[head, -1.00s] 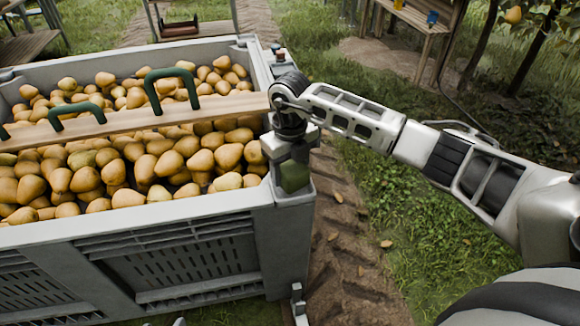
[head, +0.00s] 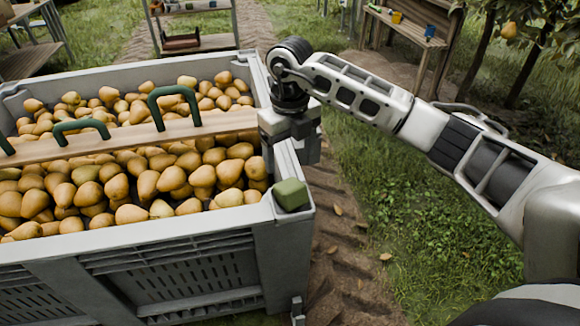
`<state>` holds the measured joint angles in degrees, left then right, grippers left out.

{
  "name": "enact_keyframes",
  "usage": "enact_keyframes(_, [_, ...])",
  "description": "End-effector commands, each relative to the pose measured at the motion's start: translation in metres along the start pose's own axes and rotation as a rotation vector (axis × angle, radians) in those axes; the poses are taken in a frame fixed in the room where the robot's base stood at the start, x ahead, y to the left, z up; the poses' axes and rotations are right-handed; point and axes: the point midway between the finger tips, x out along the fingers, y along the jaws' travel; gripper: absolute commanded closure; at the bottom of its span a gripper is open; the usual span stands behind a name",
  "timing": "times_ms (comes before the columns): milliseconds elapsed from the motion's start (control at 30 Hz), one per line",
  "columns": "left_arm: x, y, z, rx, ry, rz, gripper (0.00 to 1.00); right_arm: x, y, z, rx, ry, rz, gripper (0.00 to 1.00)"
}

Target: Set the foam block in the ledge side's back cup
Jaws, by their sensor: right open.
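The green foam block (head: 290,194) sits on the near right corner of the grey pear bin (head: 262,217), slightly tilted in the picture. I cannot make out a cup under it. My right gripper (head: 303,158) hangs fingers-down over the bin's right rim, just beyond the block. It is open and apart from the block, with nothing visible between its fingers. My left gripper is not in view.
The bin is full of pears (head: 150,185). A wooden board (head: 130,137) with green handles (head: 174,100) lies across it. A rutted dirt track and grass lie to the right. Wooden benches (head: 405,25) and a shelf (head: 195,25) stand behind.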

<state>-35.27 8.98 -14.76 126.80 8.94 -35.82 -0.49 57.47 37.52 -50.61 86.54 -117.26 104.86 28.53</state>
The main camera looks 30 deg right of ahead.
Motion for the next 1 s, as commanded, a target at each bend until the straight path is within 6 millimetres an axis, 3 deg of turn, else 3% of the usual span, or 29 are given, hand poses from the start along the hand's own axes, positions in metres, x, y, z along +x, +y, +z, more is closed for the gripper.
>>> enact_keyframes(200, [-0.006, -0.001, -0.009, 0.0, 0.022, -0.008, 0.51, -0.024, 0.0, 0.0, 0.001, 0.0, -0.001, 0.22])
enact_keyframes(367, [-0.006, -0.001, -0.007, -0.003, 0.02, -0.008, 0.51, -0.025, 0.002, -0.001, -0.003, 0.001, 0.006, 0.22])
enact_keyframes(467, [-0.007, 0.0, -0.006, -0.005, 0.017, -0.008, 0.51, -0.015, 0.021, -0.003, -0.037, -0.001, 0.075, 0.22])
enact_keyframes(567, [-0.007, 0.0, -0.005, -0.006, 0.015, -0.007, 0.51, 0.004, 0.069, -0.012, -0.109, -0.01, 0.264, 0.22])
enact_keyframes(667, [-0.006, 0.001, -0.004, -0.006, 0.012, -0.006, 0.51, 0.015, 0.143, -0.031, -0.172, -0.029, 0.586, 0.22])
enact_keyframes(700, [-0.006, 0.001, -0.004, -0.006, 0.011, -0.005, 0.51, 0.012, 0.175, -0.042, -0.178, -0.041, 0.745, 0.22])
enact_keyframes(800, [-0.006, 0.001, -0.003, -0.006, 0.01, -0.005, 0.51, -0.016, 0.242, -0.065, -0.104, -0.077, 1.178, 0.22])
enact_keyframes(900, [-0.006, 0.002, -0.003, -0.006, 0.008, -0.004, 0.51, -0.057, 0.271, -0.073, 0.105, -0.111, 1.567, 0.22])
enact_keyframes(1000, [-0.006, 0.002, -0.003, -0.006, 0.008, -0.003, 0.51, -0.085, 0.263, -0.066, 0.439, -0.139, 1.878, 0.22])
